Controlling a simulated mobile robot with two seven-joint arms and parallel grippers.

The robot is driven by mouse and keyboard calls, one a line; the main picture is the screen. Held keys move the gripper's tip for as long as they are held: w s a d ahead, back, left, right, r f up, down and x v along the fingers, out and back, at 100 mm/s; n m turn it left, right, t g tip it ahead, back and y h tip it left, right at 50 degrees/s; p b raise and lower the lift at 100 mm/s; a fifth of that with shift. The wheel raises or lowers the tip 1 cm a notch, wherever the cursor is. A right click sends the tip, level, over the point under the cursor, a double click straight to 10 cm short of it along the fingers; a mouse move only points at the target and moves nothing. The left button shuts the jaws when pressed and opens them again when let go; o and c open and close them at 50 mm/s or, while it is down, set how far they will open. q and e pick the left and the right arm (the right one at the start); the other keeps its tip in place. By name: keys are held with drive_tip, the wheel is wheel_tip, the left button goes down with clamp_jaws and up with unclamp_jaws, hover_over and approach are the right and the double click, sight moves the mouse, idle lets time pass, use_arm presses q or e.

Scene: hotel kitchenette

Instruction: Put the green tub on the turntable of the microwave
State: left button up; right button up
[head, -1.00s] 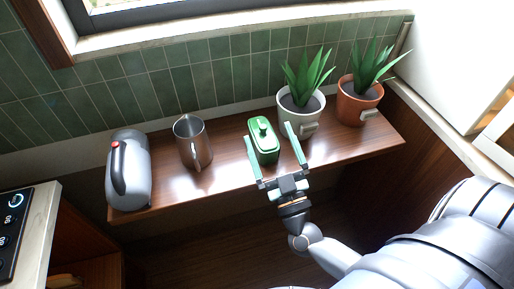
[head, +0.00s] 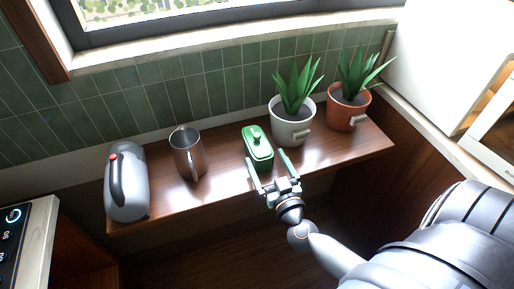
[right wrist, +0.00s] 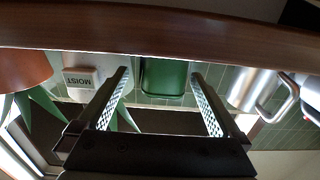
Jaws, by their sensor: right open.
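The green tub (head: 258,150), with a lid and a knob on top, stands upright on the wooden shelf (head: 225,185), between the metal jug and the white plant pot. My right gripper (head: 267,158) is open and empty at the near side of the tub, its fingers pointing toward it. In the right wrist view, which is upside down, the tub (right wrist: 165,78) shows between the two spread fingers (right wrist: 160,74), beyond them. A white boxy unit (head: 440,60) with a lit opening is at the right edge; I cannot tell whether it is the microwave. No turntable shows. My left gripper is out of view.
A metal jug (head: 188,153) and a grey kettle (head: 127,185) stand left of the tub. A white pot (head: 291,130) and a terracotta pot (head: 346,112), both with plants, stand to its right. A tiled wall (head: 215,95) is behind. A control panel (head: 15,240) is at lower left.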

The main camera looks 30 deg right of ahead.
sight(259, 146)
drive_tip(key=w, duration=0.2)
drive_tip(key=w+r, duration=0.1)
drive_tip(key=shift+w+d, duration=0.15)
drive_tip(key=shift+w, duration=0.2)
drive_tip(key=shift+w+d, duration=0.15)
drive_tip(key=shift+w, duration=0.4)
drive_tip(key=shift+c, duration=0.2)
drive_tip(key=c, duration=1.5)
clamp_jaws()
